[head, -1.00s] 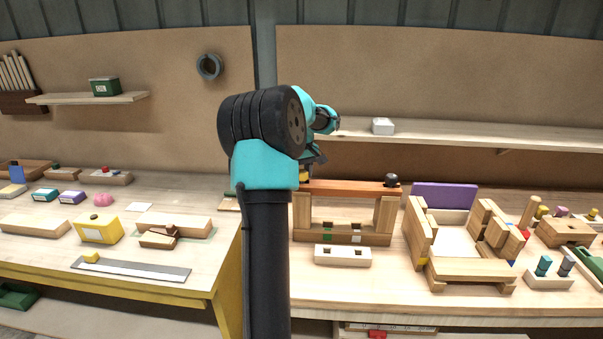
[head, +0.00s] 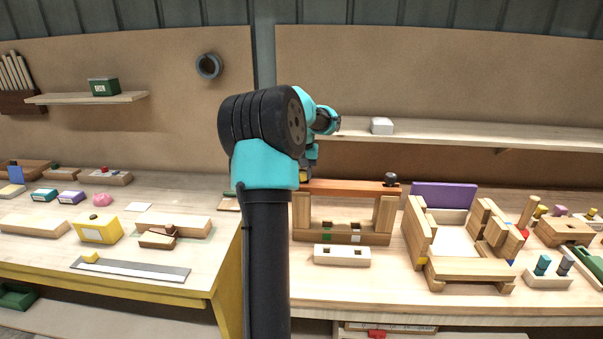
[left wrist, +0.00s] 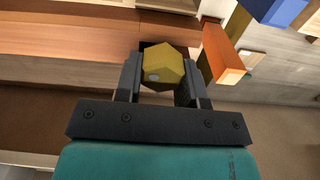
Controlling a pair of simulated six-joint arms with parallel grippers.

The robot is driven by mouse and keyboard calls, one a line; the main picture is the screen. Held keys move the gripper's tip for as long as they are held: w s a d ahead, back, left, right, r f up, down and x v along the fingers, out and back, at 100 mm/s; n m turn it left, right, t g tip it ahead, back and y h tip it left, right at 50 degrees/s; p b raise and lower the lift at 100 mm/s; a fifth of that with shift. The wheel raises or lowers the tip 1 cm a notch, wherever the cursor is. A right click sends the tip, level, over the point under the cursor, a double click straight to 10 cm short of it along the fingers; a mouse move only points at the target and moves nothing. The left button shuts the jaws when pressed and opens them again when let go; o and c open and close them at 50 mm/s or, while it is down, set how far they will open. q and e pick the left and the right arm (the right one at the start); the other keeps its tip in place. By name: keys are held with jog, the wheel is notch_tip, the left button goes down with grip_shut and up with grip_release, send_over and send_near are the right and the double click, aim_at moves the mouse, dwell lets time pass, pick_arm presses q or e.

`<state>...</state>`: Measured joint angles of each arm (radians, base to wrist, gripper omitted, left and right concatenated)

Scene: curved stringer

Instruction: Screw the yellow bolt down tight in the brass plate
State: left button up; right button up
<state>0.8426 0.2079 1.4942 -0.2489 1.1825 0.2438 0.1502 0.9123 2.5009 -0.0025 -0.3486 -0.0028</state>
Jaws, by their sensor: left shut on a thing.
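The yellow bolt (left wrist: 163,68) shows its six-sided head, with a pale spot on one face, in the left wrist view. My left gripper (left wrist: 160,82) is shut on this head, one dark finger on each side. In the head view my left gripper (head: 308,172) is at the left end of an orange-brown bar (head: 345,187), mostly hidden by my arm. The bolt's shank is hidden, and I cannot tell how deep it sits. I cannot clearly pick out the brass plate. My right gripper is out of view.
The orange-brown bar lies across two wooden posts (head: 384,214), with a black knob (head: 391,179) at its right end. A pale block with two holes (head: 342,255) stands in front. A purple board (head: 444,196) and wooden parts crowd the right. A shelf (head: 450,136) runs behind.

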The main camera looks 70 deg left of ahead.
pick_arm(q)
jog(key=shift+f+m, duration=0.2)
jog(key=shift+m, duration=0.6)
jog(key=shift+w, duration=0.1)
jog(key=shift+d+f+m, duration=0.1)
jog(key=shift+m, duration=1)
jog(key=m, duration=0.4)
jog(key=shift+w+d+f+m, duration=0.1)
jog(key=shift+d+m, duration=0.05)
jog(key=shift+m, duration=0.75)
